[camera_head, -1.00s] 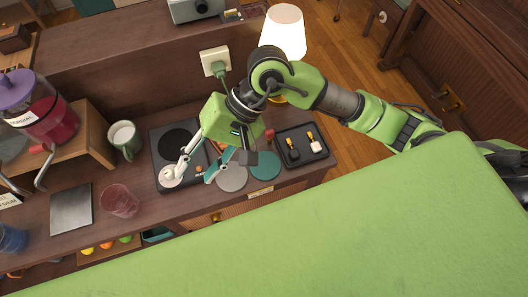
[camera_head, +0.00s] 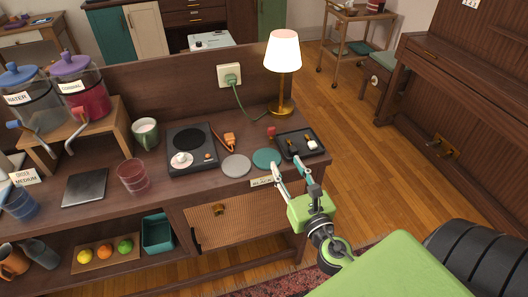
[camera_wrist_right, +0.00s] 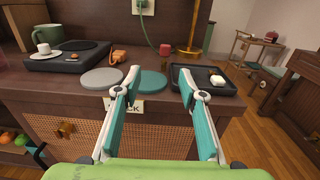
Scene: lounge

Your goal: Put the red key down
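A small red-topped thing (camera_head: 271,131), possibly the red key, stands on the counter just left of the black tray (camera_head: 323,152). It also shows in the right wrist view (camera_wrist_right: 165,49), behind the teal disc; its lower part is hard to make out. The tray holds a black and a white (camera_head: 312,144) key-like piece. My right gripper (camera_head: 287,164) is open and empty at the counter's front edge, before the teal disc and the tray. Its two fingers stand apart in the wrist view (camera_wrist_right: 159,78). My left gripper is not in view.
A grey disc (camera_head: 236,166) and a teal disc (camera_head: 266,158) lie on the counter. To their left are a hotplate (camera_head: 190,138) with a white cup, an orange item (camera_head: 230,140), and a red tumbler (camera_head: 133,177). A lamp (camera_head: 283,60) stands behind the tray.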

